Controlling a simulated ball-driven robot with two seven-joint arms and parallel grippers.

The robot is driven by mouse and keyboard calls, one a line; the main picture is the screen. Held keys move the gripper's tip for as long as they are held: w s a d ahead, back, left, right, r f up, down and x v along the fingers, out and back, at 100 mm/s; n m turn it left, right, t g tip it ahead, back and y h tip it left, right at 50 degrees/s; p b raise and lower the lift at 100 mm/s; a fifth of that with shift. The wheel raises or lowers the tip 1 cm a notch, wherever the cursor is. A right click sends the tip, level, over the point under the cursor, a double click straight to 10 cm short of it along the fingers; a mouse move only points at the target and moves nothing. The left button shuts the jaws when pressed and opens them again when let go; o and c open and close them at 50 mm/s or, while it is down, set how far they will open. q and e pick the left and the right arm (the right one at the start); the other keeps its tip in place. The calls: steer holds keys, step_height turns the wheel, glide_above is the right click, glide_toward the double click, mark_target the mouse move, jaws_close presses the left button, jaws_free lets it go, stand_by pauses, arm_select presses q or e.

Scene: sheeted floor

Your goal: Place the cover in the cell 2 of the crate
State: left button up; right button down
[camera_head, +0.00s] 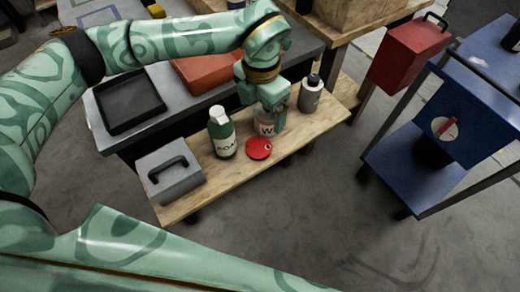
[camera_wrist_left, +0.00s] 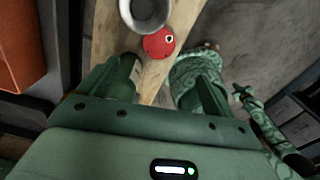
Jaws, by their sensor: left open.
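A small dark green gripper-like shape (camera_wrist_left: 242,93) there may be my right gripper. I cannot make out a crate with cells.
A green bottle (camera_head: 222,133) and a grey handled box (camera_head: 170,173) stand left of the cover. A grey bottle (camera_head: 311,94) stands to the right. Behind are a black tray (camera_head: 130,102) and an orange-red box (camera_head: 207,72). A blue cart (camera_head: 418,175) stands right.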

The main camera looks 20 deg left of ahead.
arm_select(q)
steer(key=b, duration=0.3)
glide_above(259, 146)
step_height(259, 146, down, 9)
steer(key=shift+w+d+f, duration=0.1)
steer(key=shift+w+d, duration=0.05)
step_height(259, 146, down, 5)
steer(key=shift+f+b, duration=0.1)
steer(key=shift+b, duration=0.95)
steer(key=shift+r, duration=0.2)
arm_select(e)
steer(key=shift+g, duration=0.3)
steer(key=f, duration=0.1)
steer(key=s+f, duration=0.1)
steer(key=f, duration=0.1)
steer(key=s+f, duration=0.1)
steer(key=shift+f, duration=0.35)
arm_select(q)
steer(key=c, duration=1.3)
